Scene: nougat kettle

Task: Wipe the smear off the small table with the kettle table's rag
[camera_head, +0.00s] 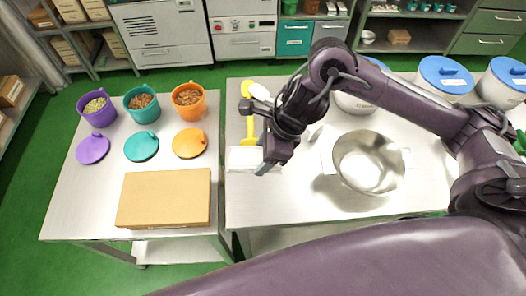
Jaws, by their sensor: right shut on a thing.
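My right gripper (277,158) hangs at the left edge of the right-hand steel table (300,205). It is shut on a white, cloth-like piece that looks like the rag (245,159). The rag sticks out left of the fingers, close to the gap between the two tables. I cannot tell whether it touches the tabletop. The left-hand table (80,205) carries cups, lids and a brown box. I cannot make out a smear on either table. My left gripper is not in view.
A purple cup (97,108), teal cup (142,104) and orange cup (189,101) stand behind their loose lids. A flat cardboard box (165,198) lies in front. A steel bowl (368,162) stands right of my gripper. A yellow-handled tool (249,128) lies behind it.

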